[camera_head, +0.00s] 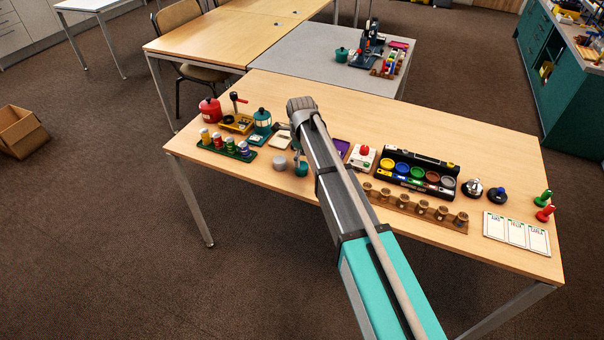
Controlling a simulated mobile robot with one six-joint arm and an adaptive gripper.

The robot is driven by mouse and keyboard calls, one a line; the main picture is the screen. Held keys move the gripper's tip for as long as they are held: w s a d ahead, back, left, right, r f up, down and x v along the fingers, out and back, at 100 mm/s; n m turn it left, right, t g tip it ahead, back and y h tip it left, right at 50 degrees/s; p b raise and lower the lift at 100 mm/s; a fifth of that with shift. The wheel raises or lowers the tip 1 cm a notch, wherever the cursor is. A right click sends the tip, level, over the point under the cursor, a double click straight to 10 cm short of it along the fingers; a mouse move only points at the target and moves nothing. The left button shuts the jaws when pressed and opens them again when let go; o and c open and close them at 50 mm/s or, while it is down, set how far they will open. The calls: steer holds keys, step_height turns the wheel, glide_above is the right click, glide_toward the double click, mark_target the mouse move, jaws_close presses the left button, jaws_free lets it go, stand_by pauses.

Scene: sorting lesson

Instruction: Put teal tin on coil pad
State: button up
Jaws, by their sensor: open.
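A small teal tin (302,170) stands on the wooden table, just left of my arm. My gripper (297,153) hangs down from the arm's end close above the tin; its fingers are small and partly hidden, and it is open. I cannot tell whether the fingers touch the tin. My arm covers the table right of the tin.
A rack of coloured cylinders (226,146), a teal lantern-like thing (262,121) and a red canister (210,110) stand left. A black case of coloured cups (418,172) and a row of wooden cups (421,207) stand right. The table's near left part is clear.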

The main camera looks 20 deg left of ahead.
mark_target(302, 165)
steer(key=shift+f, duration=0.5)
steer(key=shift+b, duration=0.3)
steer(key=f+b, duration=0.3)
steer(key=shift+w+a+f, duration=0.1)
steer(key=shift+w+a, duration=0.05)
steer(key=shift+w, duration=0.2)
steer(key=shift+f+b, duration=0.95)
steer(key=shift+b, duration=0.1)
steer(key=c, duration=1.3)
steer(key=shift+r, duration=0.2)
